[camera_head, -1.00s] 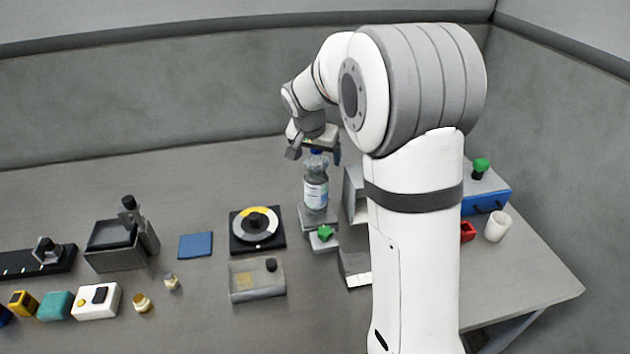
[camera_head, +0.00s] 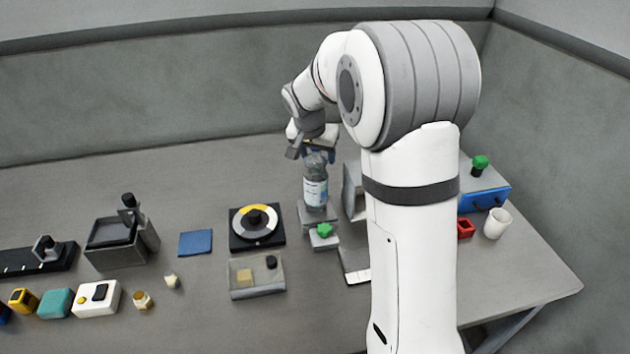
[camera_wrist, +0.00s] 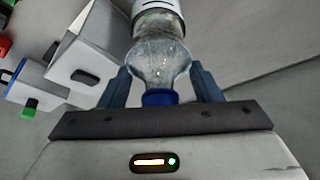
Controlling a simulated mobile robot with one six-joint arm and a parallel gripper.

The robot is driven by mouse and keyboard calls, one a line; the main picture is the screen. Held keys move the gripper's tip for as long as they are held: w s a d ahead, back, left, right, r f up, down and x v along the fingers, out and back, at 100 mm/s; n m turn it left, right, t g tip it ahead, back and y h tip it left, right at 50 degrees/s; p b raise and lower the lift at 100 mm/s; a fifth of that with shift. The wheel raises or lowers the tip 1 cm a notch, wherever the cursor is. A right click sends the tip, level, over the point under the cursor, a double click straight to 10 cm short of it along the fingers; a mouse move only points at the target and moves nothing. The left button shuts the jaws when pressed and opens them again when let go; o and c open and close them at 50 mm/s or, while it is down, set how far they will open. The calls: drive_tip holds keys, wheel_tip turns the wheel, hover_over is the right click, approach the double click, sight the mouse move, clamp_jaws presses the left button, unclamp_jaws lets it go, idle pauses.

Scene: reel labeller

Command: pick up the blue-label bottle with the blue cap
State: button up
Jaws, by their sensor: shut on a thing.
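The clear bottle with a pale blue and white label (camera_head: 315,192) stands upright on a small grey stand (camera_head: 318,216). Its blue cap (camera_wrist: 160,98) shows in the wrist view, between the fingers near the palm. My gripper (camera_head: 318,150) has come down over the bottle's top from above. In the wrist view my gripper (camera_wrist: 160,85) has its blue fingers on both sides of the bottle's neck and shoulder, shut on it. The cap is hidden by the gripper in the head view.
A grey box-shaped unit (camera_head: 352,190) stands close on the right. A black dial plate (camera_head: 257,243) is at the left. A white cup (camera_head: 497,223) and blue box (camera_head: 485,199) are farther right.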

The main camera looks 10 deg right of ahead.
clamp_jaws()
